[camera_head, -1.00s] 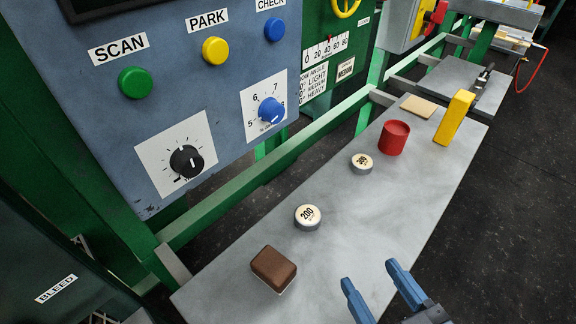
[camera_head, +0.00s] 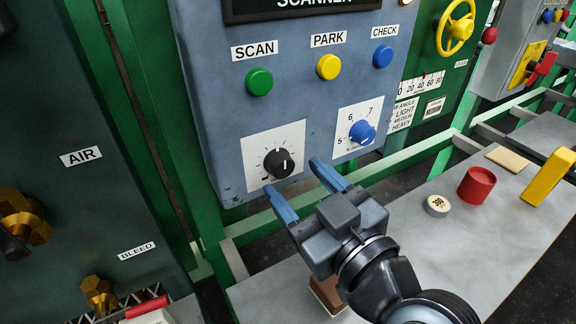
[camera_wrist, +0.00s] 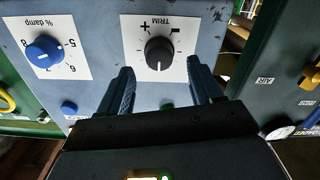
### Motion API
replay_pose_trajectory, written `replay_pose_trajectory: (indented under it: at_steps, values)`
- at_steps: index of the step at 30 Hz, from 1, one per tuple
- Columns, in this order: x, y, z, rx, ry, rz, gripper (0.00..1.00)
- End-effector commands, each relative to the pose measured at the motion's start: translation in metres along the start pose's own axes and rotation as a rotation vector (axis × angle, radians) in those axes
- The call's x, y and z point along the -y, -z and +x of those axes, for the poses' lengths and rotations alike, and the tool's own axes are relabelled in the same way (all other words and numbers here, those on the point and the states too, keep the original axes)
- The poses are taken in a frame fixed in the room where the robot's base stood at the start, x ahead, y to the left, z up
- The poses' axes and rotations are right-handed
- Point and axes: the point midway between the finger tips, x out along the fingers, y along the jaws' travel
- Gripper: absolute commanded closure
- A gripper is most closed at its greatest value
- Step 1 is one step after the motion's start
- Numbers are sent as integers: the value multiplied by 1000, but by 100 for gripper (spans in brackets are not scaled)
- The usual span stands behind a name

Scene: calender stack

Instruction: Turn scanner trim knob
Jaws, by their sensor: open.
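The trim knob is a black round knob (camera_head: 279,163) with a white pointer line on a white dial plate, low on the grey-blue scanner panel (camera_head: 222,120). In the wrist view the plate reads TRIM, with plus and minus marks, and the knob (camera_wrist: 158,53) appears just beyond and between the fingertips. My gripper (camera_head: 296,183) is open, with its blue fingers pointing at the panel just below and in front of the knob. In the wrist view the open gripper (camera_wrist: 159,72) holds nothing. I see no contact with the knob.
A blue damp knob (camera_head: 362,132) sits right of the trim dial. Green, yellow and blue buttons are above. A grey bench (camera_head: 490,240) below carries a red cylinder (camera_head: 476,185), a yellow block (camera_head: 548,177), a round weight (camera_head: 438,206) and a brown block (camera_head: 327,294). A green rail crosses below the panel.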

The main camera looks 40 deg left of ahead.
Motion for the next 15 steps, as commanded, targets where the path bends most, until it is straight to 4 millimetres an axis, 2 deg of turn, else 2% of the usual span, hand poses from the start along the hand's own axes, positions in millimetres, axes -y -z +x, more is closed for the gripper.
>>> replay_pose_trajectory:
  at_steps: [6,15]
  values:
    - [0,1,29,0,0,-1,35]
    - [0,0,38,1,-3,0,35]
